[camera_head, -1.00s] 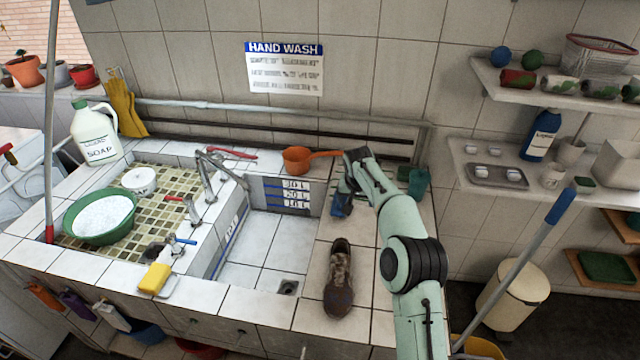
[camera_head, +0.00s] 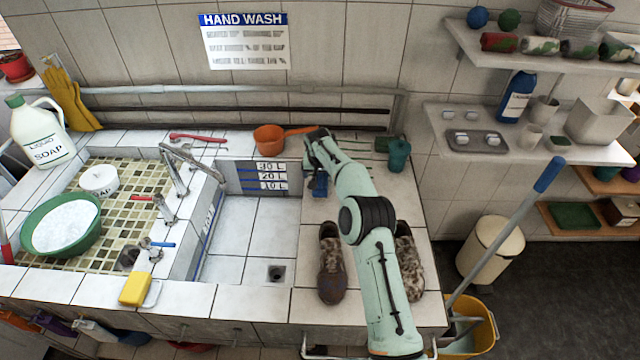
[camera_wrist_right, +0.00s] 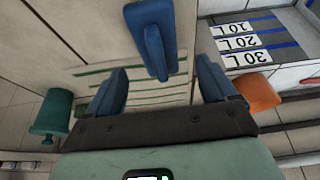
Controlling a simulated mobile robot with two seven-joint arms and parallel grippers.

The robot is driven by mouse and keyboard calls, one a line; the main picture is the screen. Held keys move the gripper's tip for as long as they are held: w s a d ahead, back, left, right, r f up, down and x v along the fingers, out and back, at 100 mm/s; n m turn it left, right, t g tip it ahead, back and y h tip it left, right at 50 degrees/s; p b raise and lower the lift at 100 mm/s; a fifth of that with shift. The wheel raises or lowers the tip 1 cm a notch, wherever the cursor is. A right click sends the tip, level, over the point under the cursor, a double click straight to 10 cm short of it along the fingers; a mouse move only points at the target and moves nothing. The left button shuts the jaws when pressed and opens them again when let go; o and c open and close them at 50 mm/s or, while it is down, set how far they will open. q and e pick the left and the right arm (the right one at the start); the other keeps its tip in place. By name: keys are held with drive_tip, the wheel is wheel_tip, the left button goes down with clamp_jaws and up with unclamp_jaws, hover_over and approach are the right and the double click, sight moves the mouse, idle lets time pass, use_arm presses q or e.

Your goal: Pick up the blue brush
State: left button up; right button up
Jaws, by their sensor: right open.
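The blue brush (camera_wrist_right: 150,38) shows in the right wrist view, upper middle, on the tiled counter beyond the jaws. My right gripper (camera_wrist_right: 160,78) is open, with one blue finger on each side and a gap between them. The brush lies ahead of this gap, a little left of its middle, and I see no finger closed on it. In the head view my right gripper (camera_head: 316,166) is over the counter right of the sink basin. Blue shows just under it there, but brush and fingers are hard to tell apart. My left gripper is out of view.
An orange pot (camera_head: 268,138) stands left of the gripper and a teal cup (camera_head: 398,154) right of it. Brown shoes (camera_head: 331,265) sit nearer the front, one partly behind my arm. The basin (camera_head: 245,230) is empty. A mop handle (camera_head: 510,235) slants up at right.

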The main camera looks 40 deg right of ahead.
sight(320, 178)
drive_tip(key=x, duration=0.3)
drive_tip(key=shift+s+f+p, duration=0.15)
drive_tip(key=shift+f+p, duration=0.2)
drive_tip(key=shift+f, duration=0.05)
drive_tip(key=shift+w+d+f, duration=0.1)
drive_tip(key=shift+w+f, duration=0.2)
drive_tip(key=shift+f, duration=0.3)
drive_tip(key=shift+s, duration=0.15)
drive_tip(key=c, duration=0.3)
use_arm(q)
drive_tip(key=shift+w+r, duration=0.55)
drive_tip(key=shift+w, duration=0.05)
use_arm(e)
drive_tip(key=c, duration=0.9)
drive_tip(key=shift+r, duration=0.1)
wheel_tip(320, 178, up, 9)
drive_tip(key=shift+r+p, duration=0.15)
drive_tip(key=shift+p, duration=0.4)
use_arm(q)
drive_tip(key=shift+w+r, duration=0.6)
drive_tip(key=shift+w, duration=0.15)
use_arm(e)
drive_tip(key=shift+r, duration=0.3)
